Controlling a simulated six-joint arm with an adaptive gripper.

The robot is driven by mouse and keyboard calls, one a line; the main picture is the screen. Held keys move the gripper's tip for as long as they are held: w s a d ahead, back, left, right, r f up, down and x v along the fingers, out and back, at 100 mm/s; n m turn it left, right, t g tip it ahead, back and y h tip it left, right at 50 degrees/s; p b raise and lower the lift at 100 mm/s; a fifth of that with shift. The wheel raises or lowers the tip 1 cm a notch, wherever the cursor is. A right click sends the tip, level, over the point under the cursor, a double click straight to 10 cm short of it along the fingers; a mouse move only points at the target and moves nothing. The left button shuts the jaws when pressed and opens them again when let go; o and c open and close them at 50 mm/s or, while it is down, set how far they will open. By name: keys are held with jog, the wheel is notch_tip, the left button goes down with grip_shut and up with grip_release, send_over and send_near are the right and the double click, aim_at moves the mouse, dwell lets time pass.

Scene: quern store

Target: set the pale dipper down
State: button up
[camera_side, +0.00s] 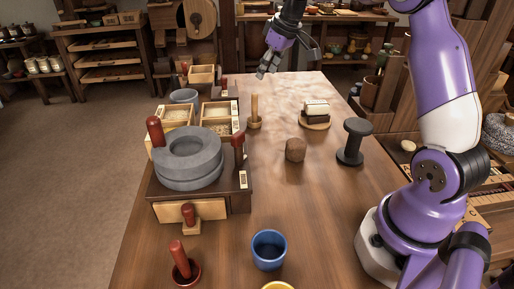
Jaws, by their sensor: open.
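The pale dipper (255,112) stands upright on the wooden table (317,212), its light wooden handle up and its round foot on the tabletop. It is just right of the boxes of grain. My gripper (264,73) hangs near the far end of the table, pointing down and to the left. It is open, with nothing seen between its fingers. In the picture it is above the dipper and apart from it; how far apart in depth I cannot tell.
A grey stone quern (188,158) on a dark stand fills the table's left side. A brown block (295,150), a black spool (354,142) and a stack of rolls (315,116) stand to the right. A blue cup (269,250) and a red-handled piece (182,262) are in front.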

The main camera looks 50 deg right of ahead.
jog(key=s+a+r, duration=0.5)
jog(key=s+a, duration=0.3)
jog(key=a, duration=0.2)
jog(key=s+a+f, duration=0.2)
jog(key=s+a, duration=0.1)
jog(key=s, duration=0.3)
jog(key=s+a+f+t, duration=0.1)
jog(key=s+a+f, duration=0.1)
jog(key=s, duration=0.5)
jog(key=shift+a, duration=0.6)
